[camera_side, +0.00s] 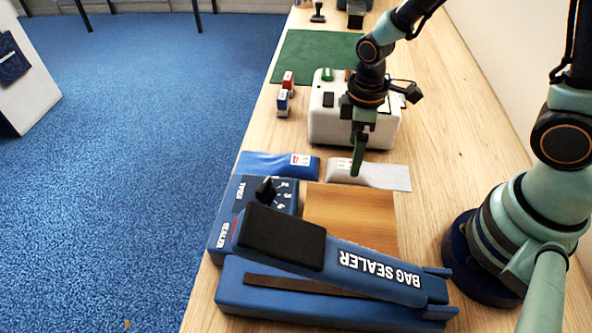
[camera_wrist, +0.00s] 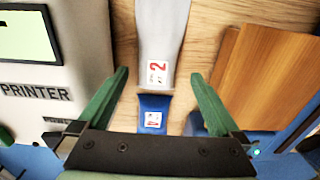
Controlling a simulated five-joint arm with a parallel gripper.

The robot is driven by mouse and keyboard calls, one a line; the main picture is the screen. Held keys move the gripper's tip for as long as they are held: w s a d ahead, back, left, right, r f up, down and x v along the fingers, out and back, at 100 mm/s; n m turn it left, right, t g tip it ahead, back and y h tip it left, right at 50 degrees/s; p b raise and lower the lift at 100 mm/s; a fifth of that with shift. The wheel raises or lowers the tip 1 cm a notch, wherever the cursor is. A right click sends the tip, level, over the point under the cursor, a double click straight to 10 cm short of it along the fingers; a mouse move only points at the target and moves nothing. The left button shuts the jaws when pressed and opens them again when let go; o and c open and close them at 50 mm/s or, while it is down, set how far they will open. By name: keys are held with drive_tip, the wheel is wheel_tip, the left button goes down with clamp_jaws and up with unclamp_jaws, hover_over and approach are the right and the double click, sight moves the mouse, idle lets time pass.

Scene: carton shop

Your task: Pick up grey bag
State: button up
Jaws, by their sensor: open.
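The grey bag (camera_side: 385,176) lies flat on the wooden table in the side view, between the white machine and the bag sealer. It has a white label with a red mark near its left end. In the wrist view the grey bag (camera_wrist: 163,38) runs down from the top edge, its label marked 2. My gripper (camera_side: 357,160) has green fingers and is over the label end of the grey bag. In the wrist view my gripper (camera_wrist: 160,88) is open, its fingers apart on either side of the bag, with nothing held. The height of the fingertips above the table is unclear.
A blue bag (camera_side: 268,165) lies end to end with the grey one and also shows in the wrist view (camera_wrist: 153,104). The white printer (camera_side: 330,122) stands behind. The blue bag sealer (camera_side: 330,262) and a wooden block (camera_side: 350,212) are in front.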

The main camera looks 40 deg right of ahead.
sight(371, 171)
drive_tip(key=f, duration=0.3)
drive_tip(key=shift+s+d+f, duration=0.1)
drive_tip(key=shift+d+f, duration=0.1)
drive_tip(key=shift+d, duration=0.1)
drive_tip(key=shift+f, duration=0.65)
drive_tip(key=c, duration=1.4)
drive_tip(key=shift+r, duration=0.1)
